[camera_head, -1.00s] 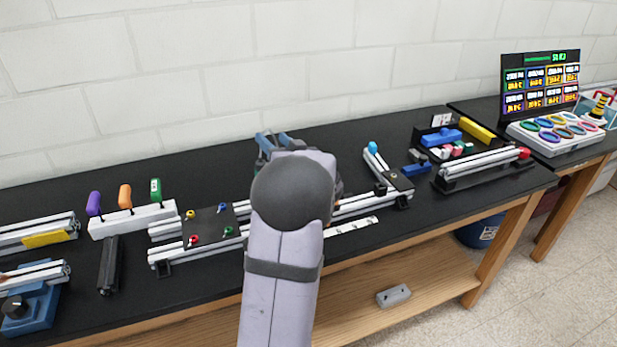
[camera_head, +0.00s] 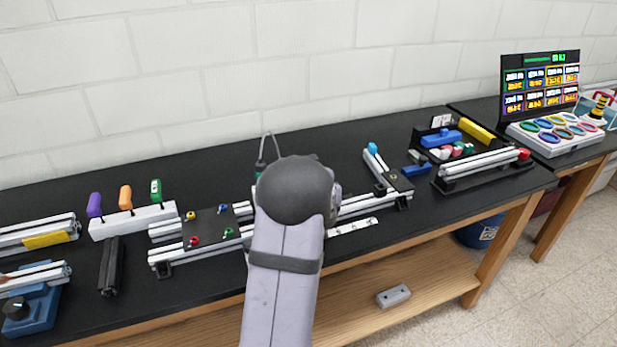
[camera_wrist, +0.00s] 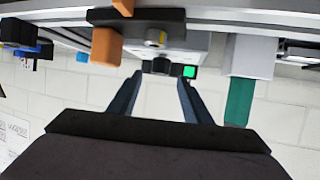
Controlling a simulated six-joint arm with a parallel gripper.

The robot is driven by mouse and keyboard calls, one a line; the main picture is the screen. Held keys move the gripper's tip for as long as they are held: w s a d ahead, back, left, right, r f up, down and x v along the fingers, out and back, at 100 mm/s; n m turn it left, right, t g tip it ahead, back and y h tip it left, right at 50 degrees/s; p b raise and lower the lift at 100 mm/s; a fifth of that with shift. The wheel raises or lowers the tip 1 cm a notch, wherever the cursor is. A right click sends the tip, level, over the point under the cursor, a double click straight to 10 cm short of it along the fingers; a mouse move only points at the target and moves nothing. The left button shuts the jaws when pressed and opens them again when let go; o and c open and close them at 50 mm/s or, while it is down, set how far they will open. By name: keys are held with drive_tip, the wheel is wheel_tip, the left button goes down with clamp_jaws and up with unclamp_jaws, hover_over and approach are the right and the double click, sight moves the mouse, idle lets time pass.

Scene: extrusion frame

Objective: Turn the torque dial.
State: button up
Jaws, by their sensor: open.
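In the wrist view, my gripper (camera_wrist: 160,82) is open, with its two dark blue fingers apart and nothing visible between them. Just beyond the fingertips is a dark knob-like part (camera_wrist: 161,66) on a grey unit, beside a small lit green square (camera_wrist: 190,71). It looks like a dial, but its markings cannot be read. In the head view, my arm hides the gripper and this unit. Another black knob (camera_head: 16,307) sits on a blue box (camera_head: 38,312) at the lower left, far from my arm.
In the wrist view, an orange block (camera_wrist: 106,46) is left of the fingers and a teal handle (camera_wrist: 239,92) right. In the head view, a dark plate (camera_head: 208,228) on rails lies left of my arm, and a rail with a blue-tipped lever (camera_head: 373,149) right.

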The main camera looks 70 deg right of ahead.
drive_tip(key=shift+p+x, duration=0.7)
drive_tip(key=shift+x, duration=2.05)
drive_tip(key=shift+c, duration=0.4)
drive_tip(key=c, duration=1)
